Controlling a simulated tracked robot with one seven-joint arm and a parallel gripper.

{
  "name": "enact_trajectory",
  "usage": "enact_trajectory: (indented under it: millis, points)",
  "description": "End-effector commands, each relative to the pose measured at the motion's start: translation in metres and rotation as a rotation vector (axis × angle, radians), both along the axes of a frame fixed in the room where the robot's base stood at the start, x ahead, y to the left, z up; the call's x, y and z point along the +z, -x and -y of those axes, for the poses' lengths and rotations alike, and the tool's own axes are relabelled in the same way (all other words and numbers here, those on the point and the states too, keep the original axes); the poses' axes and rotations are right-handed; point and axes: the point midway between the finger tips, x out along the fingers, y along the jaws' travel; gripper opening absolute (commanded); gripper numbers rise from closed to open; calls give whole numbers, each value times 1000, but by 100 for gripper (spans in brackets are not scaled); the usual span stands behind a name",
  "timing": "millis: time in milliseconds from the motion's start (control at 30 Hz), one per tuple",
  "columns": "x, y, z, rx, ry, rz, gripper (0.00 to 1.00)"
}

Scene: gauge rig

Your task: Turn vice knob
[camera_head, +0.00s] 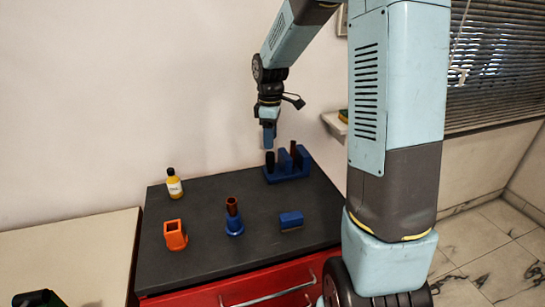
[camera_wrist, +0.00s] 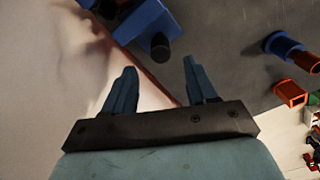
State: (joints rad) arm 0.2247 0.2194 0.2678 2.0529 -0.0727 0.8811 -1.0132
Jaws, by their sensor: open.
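The blue vice (camera_head: 290,172) stands at the back of the dark tabletop, with a dark round knob (camera_head: 269,160) at its left end. In the wrist view the vice (camera_wrist: 148,20) is at the top, and the knob's dark round end (camera_wrist: 160,46) points toward the camera. My gripper (camera_head: 268,146) hangs downward just above the knob in the head view. In the wrist view my gripper (camera_wrist: 160,68) has its two blue fingers spread apart with nothing between them. The knob shows just beyond the gap between the fingertips, apart from both fingers.
On the dark tabletop (camera_head: 200,205) stand a yellow bottle (camera_head: 174,184), an orange holder (camera_head: 175,236), a blue stand with a brown cylinder (camera_head: 234,222) and a blue block (camera_head: 291,220). The wall (camera_head: 120,100) is close behind. A pale table (camera_head: 70,250) adjoins on the left.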

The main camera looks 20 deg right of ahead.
Motion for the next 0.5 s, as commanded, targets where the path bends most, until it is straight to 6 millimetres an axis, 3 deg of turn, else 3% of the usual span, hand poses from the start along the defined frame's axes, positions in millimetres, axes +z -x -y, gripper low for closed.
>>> enact_trajectory:
  millis: [300,500]
  points:
    - [-54,1,0,0,0,-3,57]
    - [-73,0,0,-1,0,-1,57]
